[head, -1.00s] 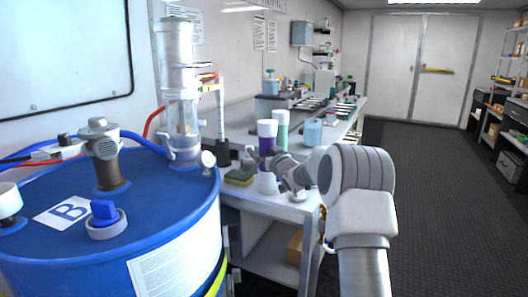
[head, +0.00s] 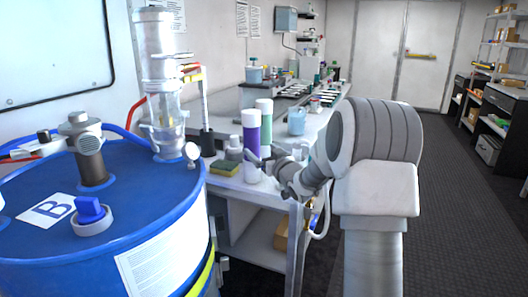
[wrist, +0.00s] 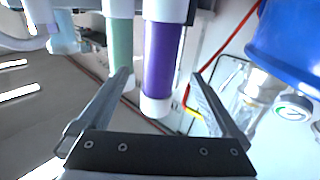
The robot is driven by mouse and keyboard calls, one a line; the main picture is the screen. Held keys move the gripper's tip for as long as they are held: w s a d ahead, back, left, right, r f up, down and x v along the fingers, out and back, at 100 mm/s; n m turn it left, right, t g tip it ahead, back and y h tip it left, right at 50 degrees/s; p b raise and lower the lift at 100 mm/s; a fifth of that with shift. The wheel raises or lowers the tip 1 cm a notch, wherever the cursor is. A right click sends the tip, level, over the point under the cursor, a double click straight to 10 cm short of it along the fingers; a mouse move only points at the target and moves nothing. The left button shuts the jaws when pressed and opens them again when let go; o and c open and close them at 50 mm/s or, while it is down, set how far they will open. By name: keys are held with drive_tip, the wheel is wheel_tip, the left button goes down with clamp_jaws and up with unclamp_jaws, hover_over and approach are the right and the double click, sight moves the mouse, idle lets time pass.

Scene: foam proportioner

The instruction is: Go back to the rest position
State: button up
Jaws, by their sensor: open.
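My gripper (head: 262,160) is at the near end of the bench, beside a purple bottle (head: 252,138) with a white cap and white base. The bottle stands upright on the bench top. In the wrist view my gripper (wrist: 160,78) is open, its two fingers apart. The purple bottle (wrist: 162,58) shows between the fingertips there; whether it touches a finger I cannot tell. A green bottle (head: 265,120) stands just behind it and also shows near the left finger in the wrist view (wrist: 121,45).
A blue drum (head: 150,225) marked B, with a clear cylinder (head: 162,100) on top, fills the left. Open floor (head: 440,200) lies right of my arm.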

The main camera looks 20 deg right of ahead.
drive_tip(key=shift+s, duration=0.5)
drive_tip(key=s+a+r+g+h, duration=0.1)
drive_tip(key=s+a+r+g, duration=0.15)
drive_tip(key=s, duration=0.25)
drive_tip(key=s+a+r+m+g+h, duration=0.1)
drive_tip(key=s+a, duration=0.2)
drive_tip(key=s, duration=0.2)
drive_tip(key=s+a+r+g+h, duration=0.1)
drive_tip(key=s+a+g, duration=0.1)
drive_tip(key=s, duration=0.3)
drive_tip(key=s+a+f+g+y, duration=0.1)
drive_tip(key=s+a+f+g, duration=0.15)
drive_tip(key=s, duration=0.65)
drive_tip(key=s+a+f+g, duration=0.1)
drive_tip(key=s+a+g, duration=0.15)
drive_tip(key=s, duration=0.55)
drive_tip(key=s+a+f+g+y, duration=0.1)
drive_tip(key=s+a+g, duration=0.15)
drive_tip(key=s, duration=0.65)
wheel_tip(320, 180, up, 20)
drive_tip(key=s+a+p, duration=0.1)
drive_tip(key=p, duration=2)
drive_tip(key=shift+s+t, duration=0.25)
drive_tip(key=shift+t, duration=0.05)
